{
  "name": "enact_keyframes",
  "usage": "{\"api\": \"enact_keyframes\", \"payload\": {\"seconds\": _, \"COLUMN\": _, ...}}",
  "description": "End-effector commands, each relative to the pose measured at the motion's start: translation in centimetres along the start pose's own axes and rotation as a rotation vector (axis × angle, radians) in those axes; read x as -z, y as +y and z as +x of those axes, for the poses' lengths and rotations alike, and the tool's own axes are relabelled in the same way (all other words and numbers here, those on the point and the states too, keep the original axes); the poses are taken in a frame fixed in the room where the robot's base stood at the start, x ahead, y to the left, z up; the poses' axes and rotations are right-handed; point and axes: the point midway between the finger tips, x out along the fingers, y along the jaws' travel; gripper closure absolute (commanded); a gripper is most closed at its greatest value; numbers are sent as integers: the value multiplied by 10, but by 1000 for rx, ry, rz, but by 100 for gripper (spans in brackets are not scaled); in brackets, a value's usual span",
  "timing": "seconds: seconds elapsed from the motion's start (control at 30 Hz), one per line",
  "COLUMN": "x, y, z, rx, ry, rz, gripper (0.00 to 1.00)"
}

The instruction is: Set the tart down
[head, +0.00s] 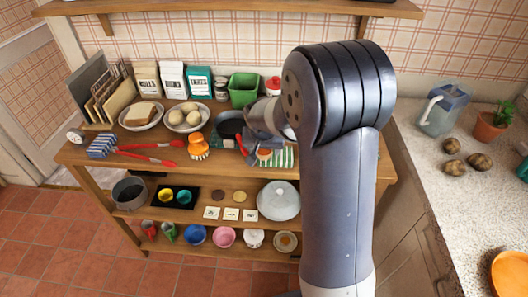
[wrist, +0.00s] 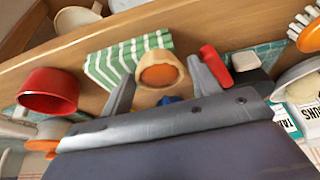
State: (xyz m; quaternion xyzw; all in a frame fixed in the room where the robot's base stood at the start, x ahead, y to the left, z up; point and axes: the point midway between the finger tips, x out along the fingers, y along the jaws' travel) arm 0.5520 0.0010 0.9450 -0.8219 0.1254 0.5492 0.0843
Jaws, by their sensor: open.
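The tart (wrist: 160,76), a tan crust with an orange filling, sits between the two spread fingers of my gripper (wrist: 160,84) in the wrist view. A gap shows around it, and it appears to be at the edge of a green-and-white striped cloth (wrist: 124,60). In the head view the tart (head: 264,154) is small, beside the striped cloth (head: 282,157) on the wooden table top, with my gripper (head: 262,148) over it. My gripper is open. The tart's underside and its exact contact with the cloth are hidden.
A red-handled item (wrist: 214,66) lies close beside one finger. A green bin (head: 243,89) is behind. The front table edge is close.

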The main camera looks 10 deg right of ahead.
Motion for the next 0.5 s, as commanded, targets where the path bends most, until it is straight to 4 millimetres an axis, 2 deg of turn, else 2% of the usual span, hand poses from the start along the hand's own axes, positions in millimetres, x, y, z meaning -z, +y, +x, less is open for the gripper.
{"api": "enact_keyframes", "payload": {"seconds": 0.07, "x": 0, "y": 0, "z": 0, "rx": 0, "ry": 0, "rz": 0, "gripper": 41}}
{"api": "enact_keyframes", "payload": {"seconds": 0.5, "x": 0, "y": 0, "z": -1, "rx": 0, "ry": 0, "rz": 0, "gripper": 77}}
